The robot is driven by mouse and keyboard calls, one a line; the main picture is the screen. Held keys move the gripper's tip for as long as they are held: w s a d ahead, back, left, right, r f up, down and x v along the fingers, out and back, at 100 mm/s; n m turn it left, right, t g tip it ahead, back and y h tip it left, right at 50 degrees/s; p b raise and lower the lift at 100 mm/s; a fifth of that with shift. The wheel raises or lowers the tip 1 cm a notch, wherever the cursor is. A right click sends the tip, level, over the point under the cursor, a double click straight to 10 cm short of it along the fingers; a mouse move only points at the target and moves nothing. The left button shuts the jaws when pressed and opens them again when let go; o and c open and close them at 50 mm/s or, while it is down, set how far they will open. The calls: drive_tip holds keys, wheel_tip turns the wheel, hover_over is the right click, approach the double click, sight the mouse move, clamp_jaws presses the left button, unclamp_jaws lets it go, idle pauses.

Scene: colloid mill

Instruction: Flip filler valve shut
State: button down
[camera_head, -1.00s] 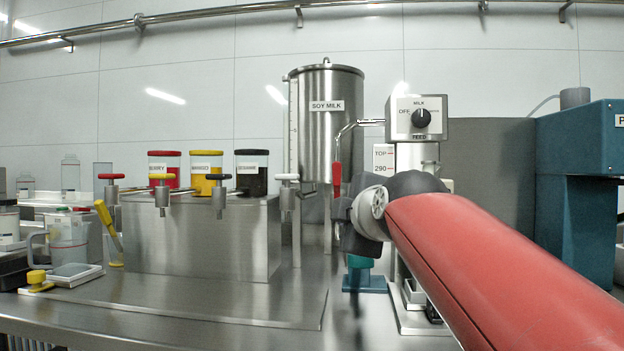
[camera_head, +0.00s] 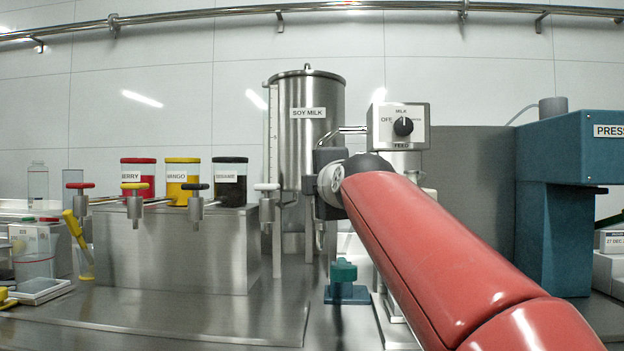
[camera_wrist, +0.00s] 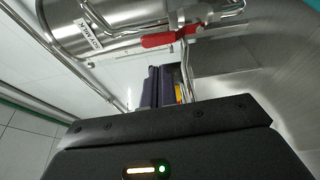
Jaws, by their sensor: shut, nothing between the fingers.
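A red lever (camera_wrist: 160,40) is on thin steel piping in the wrist view, just beyond my fingertips. I cannot tell whether they touch it. My gripper (camera_wrist: 166,68) is shut and empty. In the head view my gripper (camera_head: 322,185) is in front of the steel pipe (camera_head: 345,130) between the soy milk tank (camera_head: 310,150) and the feed box (camera_head: 400,126). It hides the red lever there.
Several small taps with coloured handles, such as a white one (camera_head: 266,187), stand left of my gripper. A teal fitting (camera_head: 343,271) stands below it. A blue press (camera_head: 550,170) is at the right. A steel counter (camera_head: 190,310) lies in front.

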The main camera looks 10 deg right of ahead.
drive_tip(key=w+p, duration=0.1)
drive_tip(key=w, duration=0.5)
drive_tip(key=shift+p, duration=0.3)
